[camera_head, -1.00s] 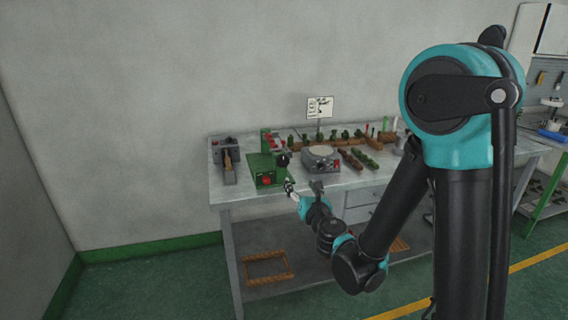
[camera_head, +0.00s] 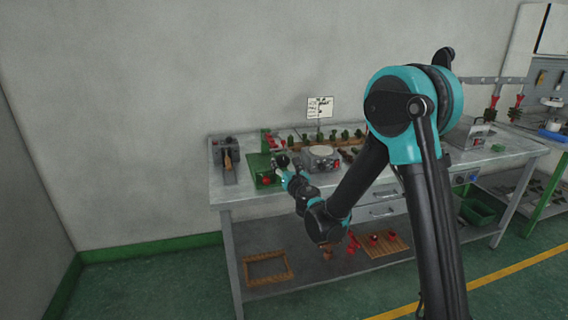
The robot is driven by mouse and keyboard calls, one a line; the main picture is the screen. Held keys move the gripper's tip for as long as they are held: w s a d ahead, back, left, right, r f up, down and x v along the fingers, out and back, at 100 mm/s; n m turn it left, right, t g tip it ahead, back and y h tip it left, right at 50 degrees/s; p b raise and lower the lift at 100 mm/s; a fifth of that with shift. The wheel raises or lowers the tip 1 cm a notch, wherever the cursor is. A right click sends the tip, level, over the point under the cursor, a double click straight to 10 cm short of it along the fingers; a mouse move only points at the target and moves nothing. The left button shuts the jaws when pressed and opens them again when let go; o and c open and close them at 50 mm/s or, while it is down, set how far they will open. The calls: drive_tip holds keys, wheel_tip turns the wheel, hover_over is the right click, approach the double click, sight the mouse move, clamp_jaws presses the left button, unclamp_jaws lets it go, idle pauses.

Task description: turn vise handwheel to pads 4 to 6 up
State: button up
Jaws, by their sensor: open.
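A green bench machine (camera_head: 257,170) sits on the table left of centre, with a red round part (camera_head: 266,180) low on its front. It may be the vise; the handwheel and numbered pads are too small to make out. My gripper (camera_head: 281,161) is small in the head view, at the right side of the green machine. It covers the spot where a black knob showed earlier. Its jaws are open, but I cannot tell whether they touch the machine or surround the knob.
A grey device with a wooden handle (camera_head: 228,160) stands at the left. The workbench (camera_head: 232,196) has a clear front left edge. A wooden frame (camera_head: 268,269) lies below.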

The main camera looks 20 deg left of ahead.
drive_tip(key=shift+x, duration=1)
drive_tip(key=c, duration=1.2)
